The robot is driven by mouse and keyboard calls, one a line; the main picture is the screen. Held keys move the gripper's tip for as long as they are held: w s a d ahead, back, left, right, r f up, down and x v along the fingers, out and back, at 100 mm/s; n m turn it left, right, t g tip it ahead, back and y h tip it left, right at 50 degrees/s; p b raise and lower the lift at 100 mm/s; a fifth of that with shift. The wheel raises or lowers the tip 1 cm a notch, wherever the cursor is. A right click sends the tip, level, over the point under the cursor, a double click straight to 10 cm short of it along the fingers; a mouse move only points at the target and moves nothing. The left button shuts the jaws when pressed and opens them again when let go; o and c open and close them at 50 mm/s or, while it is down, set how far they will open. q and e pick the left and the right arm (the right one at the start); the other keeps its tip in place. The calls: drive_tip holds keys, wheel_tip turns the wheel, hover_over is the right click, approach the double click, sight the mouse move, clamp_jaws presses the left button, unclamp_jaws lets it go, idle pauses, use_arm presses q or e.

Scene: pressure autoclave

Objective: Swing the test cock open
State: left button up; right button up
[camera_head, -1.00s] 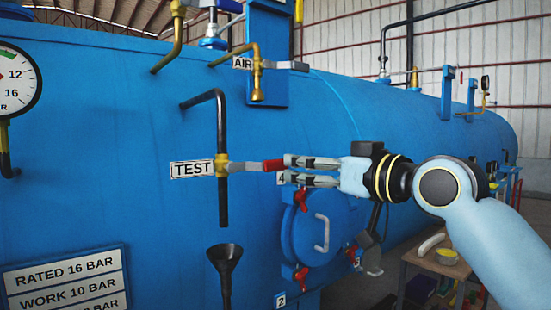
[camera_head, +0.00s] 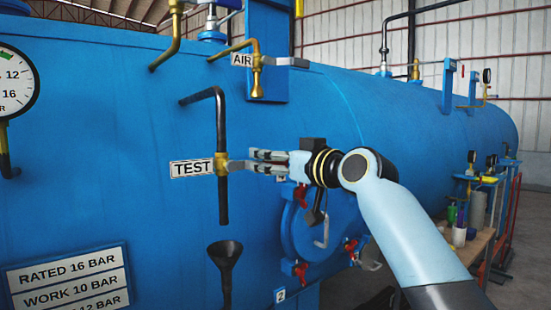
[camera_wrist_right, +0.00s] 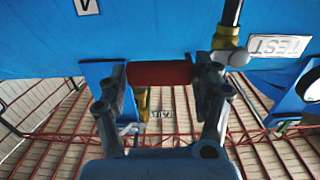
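The test cock (camera_head: 222,165) sits on a black pipe beside the TEST label (camera_head: 191,168). Its lever points right, roughly level, and my right gripper (camera_head: 255,161) covers its outer end in the head view. In the right wrist view the red lever grip (camera_wrist_right: 160,73) lies across the space between the two fingertips of my right gripper (camera_wrist_right: 162,78). The fingers stand well apart, one near each end of the red part. I cannot tell whether they touch it. My left gripper is not in view.
The blue autoclave shell (camera_head: 120,130) is close behind the gripper. The AIR cock (camera_head: 257,62) is above, and a black funnel (camera_head: 224,255) is below the test pipe. A door with red clamps (camera_head: 300,195) is at lower right. A table with bottles (camera_head: 475,245) stands farther right.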

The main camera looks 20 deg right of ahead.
clamp_jaws()
drive_tip(key=shift+r, duration=0.1)
